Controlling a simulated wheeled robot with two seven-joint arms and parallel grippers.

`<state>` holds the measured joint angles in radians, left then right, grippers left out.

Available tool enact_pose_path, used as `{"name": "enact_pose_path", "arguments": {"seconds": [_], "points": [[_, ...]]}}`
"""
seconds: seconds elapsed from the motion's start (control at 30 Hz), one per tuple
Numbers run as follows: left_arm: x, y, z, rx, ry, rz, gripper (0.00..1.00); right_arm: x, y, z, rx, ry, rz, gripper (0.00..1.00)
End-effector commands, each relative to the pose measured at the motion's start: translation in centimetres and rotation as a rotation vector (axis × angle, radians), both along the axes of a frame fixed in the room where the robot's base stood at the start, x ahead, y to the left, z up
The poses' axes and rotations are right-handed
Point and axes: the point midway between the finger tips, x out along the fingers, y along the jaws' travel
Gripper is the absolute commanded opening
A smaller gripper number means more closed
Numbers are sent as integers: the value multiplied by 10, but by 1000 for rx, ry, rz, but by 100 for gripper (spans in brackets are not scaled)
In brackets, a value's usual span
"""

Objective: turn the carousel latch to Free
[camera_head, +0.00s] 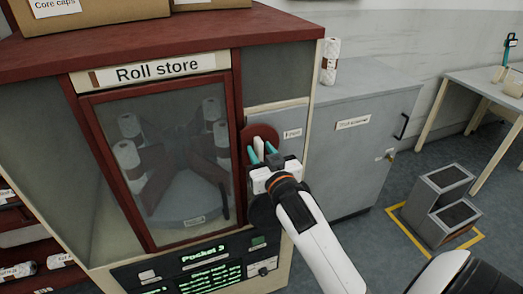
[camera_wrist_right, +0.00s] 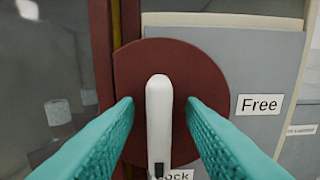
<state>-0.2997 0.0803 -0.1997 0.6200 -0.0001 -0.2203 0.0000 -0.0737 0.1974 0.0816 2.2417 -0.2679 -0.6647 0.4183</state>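The carousel latch is a white lever (camera_wrist_right: 159,120) on a dark red round plate (camera_wrist_right: 205,75), beside the glazed door of the roll store. In the right wrist view the lever stands upright, its black-marked lower end at a partly hidden label ending in "ock" (camera_wrist_right: 180,176). The "Free" label (camera_wrist_right: 260,105) is to the right of the plate. My right gripper (camera_wrist_right: 160,104) is open, its teal fingers on either side of the lever with gaps showing. In the head view the right gripper (camera_head: 261,150) is at the lever (camera_head: 259,144). My left gripper is not in view.
Behind the door glass, white rolls (camera_head: 128,160) stand on a carousel. A display panel (camera_head: 205,262) reading "Pocket 3" is below. A grey cabinet (camera_head: 350,150) with a wrapped roll (camera_head: 330,62) on top stands right. Grey steps (camera_head: 437,205) stand on yellow-marked floor.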

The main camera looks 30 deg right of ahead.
Motion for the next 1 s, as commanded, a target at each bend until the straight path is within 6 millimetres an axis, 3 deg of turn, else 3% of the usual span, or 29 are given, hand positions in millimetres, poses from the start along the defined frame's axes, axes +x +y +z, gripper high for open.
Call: {"name": "enact_pose_path", "arguments": {"seconds": [0.27,0.5,1.0], "points": [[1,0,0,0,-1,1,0,2,0,0,0,0,0,36],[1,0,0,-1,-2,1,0,2,0,0,0,0,0,0],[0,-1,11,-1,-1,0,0,2,1,2,-104,25,1,0]]}}
